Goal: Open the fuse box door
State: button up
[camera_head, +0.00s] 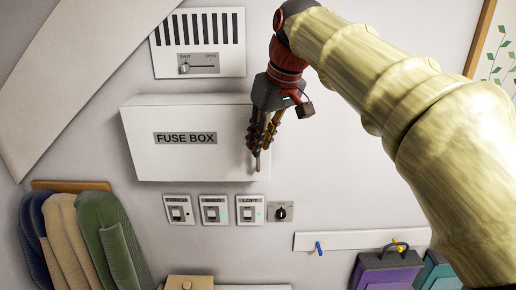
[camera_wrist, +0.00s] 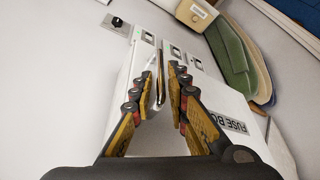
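The fuse box (camera_head: 160,155) is a white box on the wall with a black-lettered "FUSE BOX" label. Its front looks closed. In the wrist view the box (camera_wrist: 200,88) shows turned on its side. My gripper (camera_head: 260,148) is at the right edge of the box front, pointing downward in the head view. In the wrist view my gripper (camera_wrist: 161,80) has its fingertips on either side of a thin upright handle (camera_wrist: 160,78). The gap is narrow, and I cannot tell whether both fingertips touch the handle. My fingers partly hide the handle.
Several switches (camera_head: 214,209) and a dark knob (camera_head: 281,212) sit below the box. A vented panel (camera_head: 198,42) is above it. A hook rail (camera_head: 360,240) and a purple bag (camera_head: 388,271) are at lower right.

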aim_at(258, 167)
jog(key=shift+x, duration=1.7)
jog(key=shift+c, duration=0.5)
grip_shut()
